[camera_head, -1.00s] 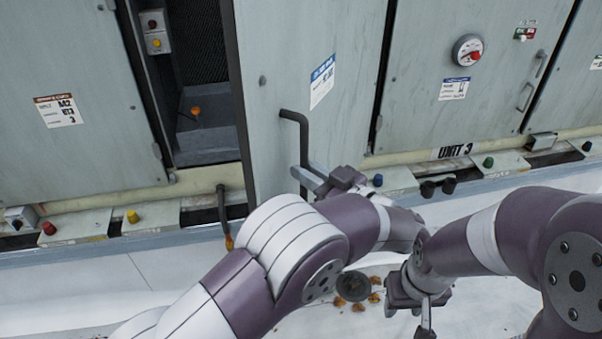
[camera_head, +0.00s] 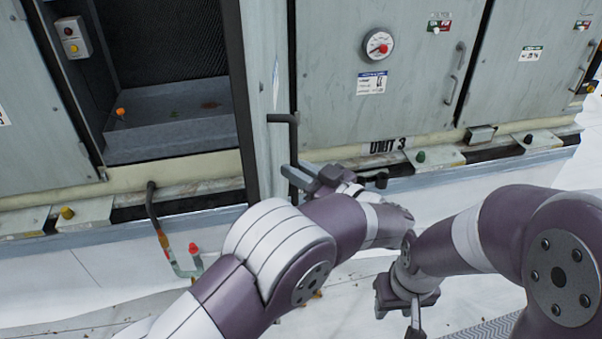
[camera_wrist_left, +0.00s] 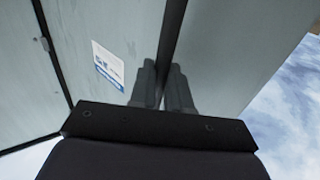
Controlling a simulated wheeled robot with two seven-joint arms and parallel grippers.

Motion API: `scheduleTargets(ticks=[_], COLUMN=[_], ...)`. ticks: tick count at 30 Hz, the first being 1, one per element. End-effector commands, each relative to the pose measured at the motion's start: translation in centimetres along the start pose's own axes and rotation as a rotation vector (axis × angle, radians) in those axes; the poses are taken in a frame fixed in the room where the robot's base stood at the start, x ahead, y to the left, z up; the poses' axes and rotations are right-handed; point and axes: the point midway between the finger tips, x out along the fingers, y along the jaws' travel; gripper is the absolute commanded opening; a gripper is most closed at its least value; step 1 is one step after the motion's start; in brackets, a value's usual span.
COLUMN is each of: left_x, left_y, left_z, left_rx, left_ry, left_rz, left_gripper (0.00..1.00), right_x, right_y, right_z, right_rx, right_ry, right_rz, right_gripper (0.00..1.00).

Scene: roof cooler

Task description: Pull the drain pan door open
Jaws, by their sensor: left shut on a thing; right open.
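The grey drain pan door (camera_head: 266,80) stands swung out and is seen nearly edge-on in the head view. Its dark bent handle (camera_head: 293,140) is on the side facing right. My left gripper (camera_head: 306,178) is shut on the handle's lower part. In the left wrist view the fingers (camera_wrist_left: 163,90) close around the dark handle bar (camera_wrist_left: 174,40), with a grey panel behind. To the left of the door, the open bay shows the grey drain pan (camera_head: 170,120). My right gripper (camera_head: 412,315) is open and empty, low over the roof, away from the door.
A control box (camera_head: 73,38) is on the bay's left wall. A dark pipe (camera_head: 153,205) with a red-capped fitting (camera_head: 190,255) stands below the bay. A gauge (camera_head: 379,45) is on the panel to the right. A ledge runs along the units; the white roof lies in front.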

Motion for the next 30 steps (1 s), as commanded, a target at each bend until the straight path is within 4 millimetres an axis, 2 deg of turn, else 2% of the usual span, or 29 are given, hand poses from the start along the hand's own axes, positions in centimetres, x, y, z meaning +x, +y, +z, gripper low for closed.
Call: scheduleTargets(ticks=[1, 14, 15, 16, 30], left_x=[0.17, 0.22, 0.22, 0.22, 0.12], left_y=[0.22, 0.26, 0.25, 0.24, 0.15], left_z=[-0.78, -0.92, -0.91, -0.88, -0.32], left_rx=[-0.015, -0.019, -0.019, -0.018, -0.007], left_ry=[0.007, 0.007, 0.007, 0.007, 0.004], left_rz=[0.004, 0.003, 0.003, 0.003, 0.003], left_gripper=[0.00, 0.00, 0.30, 0.37, 0.37], right_x=[-0.10, -0.11, -0.11, -0.11, -0.03], right_y=[0.00, 0.00, 0.00, 0.00, 0.00], right_z=[-0.01, -0.01, -0.01, -0.01, 0.00], right_rx=[0.000, 0.000, 0.000, 0.000, 0.000], right_ry=[0.000, 0.000, 0.000, 0.000, 0.000], right_rz=[0.000, 0.000, 0.000, 0.000, 0.000], right_gripper=[0.43, 0.43, 0.43, 0.43, 0.43])
